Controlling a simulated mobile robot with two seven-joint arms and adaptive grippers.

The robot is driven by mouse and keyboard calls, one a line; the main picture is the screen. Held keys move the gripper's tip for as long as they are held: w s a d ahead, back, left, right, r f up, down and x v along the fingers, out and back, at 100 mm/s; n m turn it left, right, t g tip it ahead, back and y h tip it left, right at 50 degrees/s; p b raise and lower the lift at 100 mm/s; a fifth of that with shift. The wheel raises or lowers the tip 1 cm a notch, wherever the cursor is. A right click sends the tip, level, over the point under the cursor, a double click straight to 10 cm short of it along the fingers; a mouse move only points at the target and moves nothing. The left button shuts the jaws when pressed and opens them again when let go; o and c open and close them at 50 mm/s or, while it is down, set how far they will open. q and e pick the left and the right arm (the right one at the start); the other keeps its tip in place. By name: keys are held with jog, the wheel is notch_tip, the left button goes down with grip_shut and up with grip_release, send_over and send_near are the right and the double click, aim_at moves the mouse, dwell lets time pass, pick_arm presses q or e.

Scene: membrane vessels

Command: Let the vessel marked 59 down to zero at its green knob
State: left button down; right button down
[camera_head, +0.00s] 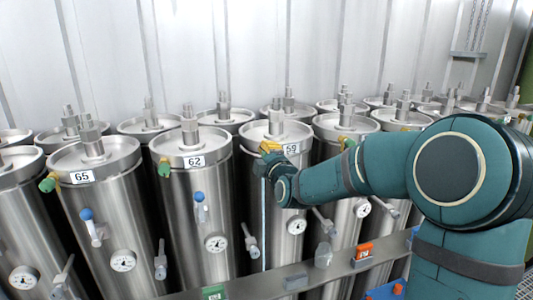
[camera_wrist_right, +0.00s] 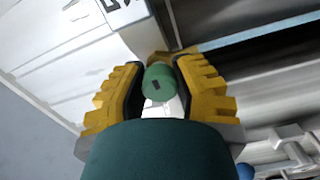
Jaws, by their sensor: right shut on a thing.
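The vessel marked 59 (camera_head: 280,196) is a steel cylinder near the middle of the head view, with its white label (camera_head: 291,149) just under the lid. My right gripper (camera_head: 269,150) is at its upper front left, beside the label. In the wrist view the yellow fingers (camera_wrist_right: 158,88) are shut on the green knob (camera_wrist_right: 158,82), one on each side. The knob is hidden behind my gripper in the head view. A round gauge (camera_head: 296,226) sits lower on the vessel, its needle too small to read. My left gripper is out of view.
Vessels marked 62 (camera_head: 195,163) and 65 (camera_head: 82,176) stand to the left, each with its own green knob near the top. More vessels stand behind. A rail (camera_head: 260,284) with a green box (camera_head: 214,292) and an orange box (camera_head: 363,251) runs in front.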

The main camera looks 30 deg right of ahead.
jog(key=shift+r+n+p, duration=0.1)
jog(key=shift+n+p, duration=0.2)
jog(key=shift+n, duration=1.3)
jog(key=shift+a, duration=0.1)
jog(key=c, duration=0.7)
grip_release()
jog(key=shift+w, duration=0.1)
jog(key=v, duration=1.2)
